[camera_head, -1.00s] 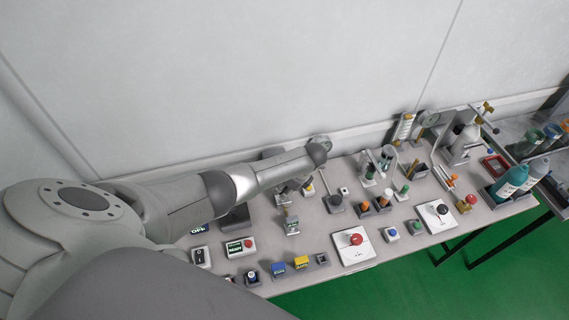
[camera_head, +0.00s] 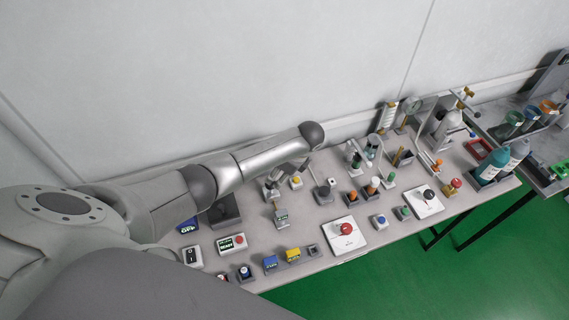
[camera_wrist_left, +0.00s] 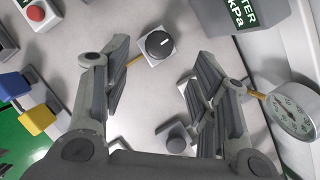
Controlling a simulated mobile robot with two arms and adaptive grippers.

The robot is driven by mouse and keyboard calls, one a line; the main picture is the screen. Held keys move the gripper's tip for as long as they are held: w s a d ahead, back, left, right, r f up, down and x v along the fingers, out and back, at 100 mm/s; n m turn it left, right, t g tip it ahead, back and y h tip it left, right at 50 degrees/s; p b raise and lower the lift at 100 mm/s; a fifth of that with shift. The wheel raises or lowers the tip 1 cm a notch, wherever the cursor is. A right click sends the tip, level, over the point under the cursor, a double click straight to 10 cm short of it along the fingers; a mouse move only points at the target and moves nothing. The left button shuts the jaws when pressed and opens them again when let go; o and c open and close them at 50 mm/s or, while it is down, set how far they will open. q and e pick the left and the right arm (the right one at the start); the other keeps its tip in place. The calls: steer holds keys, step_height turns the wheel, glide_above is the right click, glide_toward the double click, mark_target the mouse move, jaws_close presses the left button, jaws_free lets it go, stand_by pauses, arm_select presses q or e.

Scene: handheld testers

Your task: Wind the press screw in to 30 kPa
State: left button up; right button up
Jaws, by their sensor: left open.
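My left gripper (camera_wrist_left: 162,62) is open, its two fingers spread wide in the left wrist view with nothing held between them. Beyond the fingertips is a black round knob (camera_wrist_left: 159,44) with a white pointer mark on a pale square base. A round dial gauge (camera_wrist_left: 294,114) with a tan stem stands right of the right finger. A grey box (camera_wrist_left: 236,14) marked kPa is at the top. I cannot tell for sure which part is the press screw; the fingers may hide some of it. In the head view the left gripper (camera_head: 276,184) hangs over the bench's left half.
A small grey knob (camera_wrist_left: 176,138) lies low between the fingers. A red button on a white plate (camera_head: 346,231) is to the right. Bottles (camera_head: 489,168) stand far right.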

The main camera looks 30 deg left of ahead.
arm_select(q)
steer(key=shift+v, duration=2.75)
